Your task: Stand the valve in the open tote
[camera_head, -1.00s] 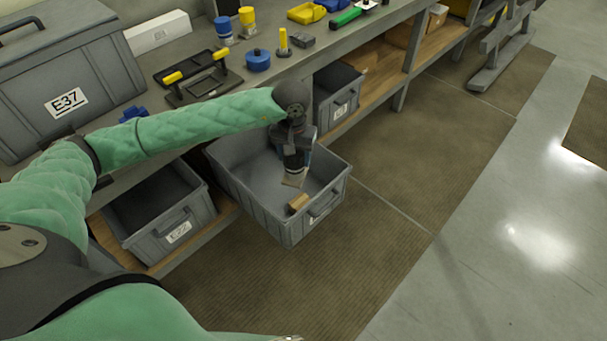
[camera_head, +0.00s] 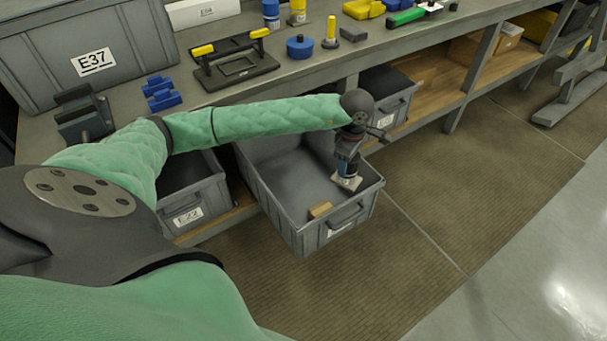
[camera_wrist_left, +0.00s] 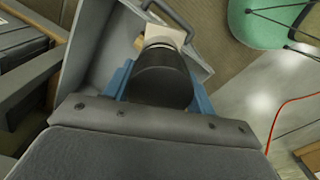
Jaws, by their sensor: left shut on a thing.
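The open tote (camera_head: 262,190) is a grey bin pulled out from under the bench, with its front handle and label facing right-front. My left gripper (camera_head: 348,166) reaches down inside it near the right wall and is shut on the valve. The valve shows a pale square plate (camera_head: 346,182) at its lower end. In the left wrist view my left gripper (camera_wrist_left: 162,88) has its blue fingers either side of the valve's black round body (camera_wrist_left: 161,78). The valve looks roughly upright; whether its plate touches the tote floor I cannot tell. My right gripper is out of view.
A small wooden block (camera_head: 320,210) lies in the tote near its front, left of the valve. Grey totes stand left (camera_head: 190,207) and behind right (camera_head: 392,97) on the lower shelf. The bench (camera_head: 225,100) above holds several items.

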